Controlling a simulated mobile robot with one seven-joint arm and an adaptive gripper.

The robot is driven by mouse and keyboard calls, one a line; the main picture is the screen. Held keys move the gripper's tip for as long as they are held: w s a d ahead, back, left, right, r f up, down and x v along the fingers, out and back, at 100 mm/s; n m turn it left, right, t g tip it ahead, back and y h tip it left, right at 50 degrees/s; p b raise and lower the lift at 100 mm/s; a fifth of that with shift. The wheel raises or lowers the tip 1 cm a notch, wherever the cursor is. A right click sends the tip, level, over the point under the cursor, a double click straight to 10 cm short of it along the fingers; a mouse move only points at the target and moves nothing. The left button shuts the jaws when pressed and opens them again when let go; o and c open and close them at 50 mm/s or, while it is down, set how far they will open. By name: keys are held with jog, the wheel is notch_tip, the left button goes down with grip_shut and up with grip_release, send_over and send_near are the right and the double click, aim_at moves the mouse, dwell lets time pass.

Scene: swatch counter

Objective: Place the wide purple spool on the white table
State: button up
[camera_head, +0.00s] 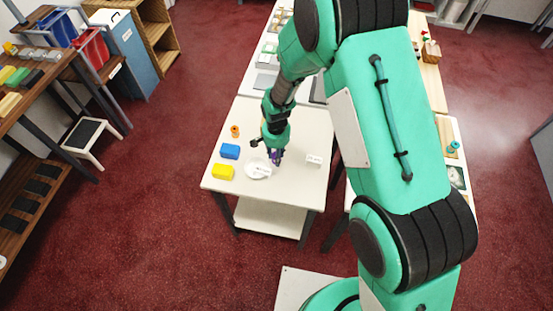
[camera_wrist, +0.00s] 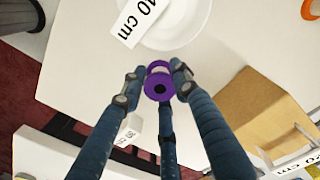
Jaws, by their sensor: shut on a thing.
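In the head view the spool (camera_head: 275,158) is a small purple patch below my gripper (camera_head: 274,150), over the white table (camera_head: 300,128). The fingers hide part of it. I cannot tell whether the spool touches the table top.
A white plate (camera_head: 258,168) with a "10 cm" label lies beside the gripper; it also shows in the wrist view (camera_wrist: 190,28). A white label block (camera_head: 314,160) stands right.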

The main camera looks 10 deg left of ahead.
jog(key=shift+f, duration=1.1)
jog(key=shift+f, duration=0.15)
jog(key=o, duration=1)
jog(key=shift+c, duration=0.2)
jog(key=shift+r+p, duration=0.5)
jog(key=shift+r, duration=5.65)
